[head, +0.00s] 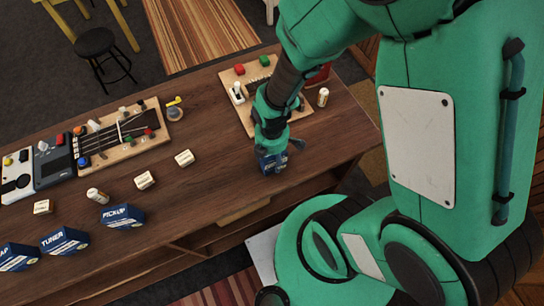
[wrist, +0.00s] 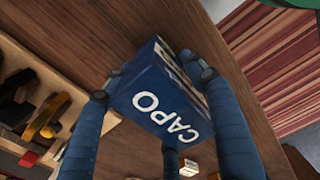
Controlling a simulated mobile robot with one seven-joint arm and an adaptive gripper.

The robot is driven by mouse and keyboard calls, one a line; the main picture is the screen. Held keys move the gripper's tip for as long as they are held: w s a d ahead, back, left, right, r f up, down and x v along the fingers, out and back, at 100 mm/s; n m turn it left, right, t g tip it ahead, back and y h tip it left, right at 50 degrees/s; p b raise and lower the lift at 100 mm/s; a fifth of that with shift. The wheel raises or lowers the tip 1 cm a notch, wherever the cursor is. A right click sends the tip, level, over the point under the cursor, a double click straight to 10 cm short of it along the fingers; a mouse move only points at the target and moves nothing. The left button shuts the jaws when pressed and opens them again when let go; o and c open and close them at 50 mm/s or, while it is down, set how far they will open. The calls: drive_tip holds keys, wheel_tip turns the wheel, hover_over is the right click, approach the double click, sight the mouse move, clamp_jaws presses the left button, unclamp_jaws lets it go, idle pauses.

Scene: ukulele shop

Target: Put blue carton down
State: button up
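The blue carton, marked CAPO, shows large in the wrist view (wrist: 160,92), with white lettering on the face turned to the camera. My gripper (wrist: 152,76) has its blue fingers around the carton, with fingertips against its left and right sides. In the head view my gripper (head: 272,148) points down near the front edge of the wooden table (head: 215,190). The blue carton (head: 272,163) shows just below it, partly hidden by the fingers. I cannot tell whether its underside touches the tabletop.
Blue cartons marked PICKUP (head: 122,216) and TUNER (head: 64,241) stand along the table's front edge at left, with another beside them. Small cream blocks (head: 185,158) lie behind. A wooden board with coloured parts (head: 240,105) lies behind my gripper. Bare tabletop lies left of the gripper.

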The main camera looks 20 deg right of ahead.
drive_tip(key=shift+o, duration=0.4)
drive_tip(key=shift+r, duration=0.1)
drive_tip(key=shift+w+r, duration=0.1)
drive_tip(key=shift+r, duration=0.35)
wheel_tip(320, 180, up, 11)
drive_tip(key=shift+r+p, duration=0.15)
drive_tip(key=shift+p, duration=0.5)
drive_tip(key=shift+r, duration=0.35)
drive_tip(key=s+d+r+m+t, duration=0.1)
drive_tip(key=s+r+m+t, duration=0.1)
drive_tip(key=r+m, duration=0.7)
drive_tip(key=s+d+r+m+t, duration=0.1)
drive_tip(key=r+m, duration=0.8)
drive_tip(key=r, duration=1)
drive_tip(key=s+t, duration=0.1)
drive_tip(key=t, duration=0.1)
drive_tip(key=shift+s+r+t, duration=0.2)
drive_tip(key=shift+r+t, duration=0.1)
drive_tip(key=shift+r, duration=0.05)
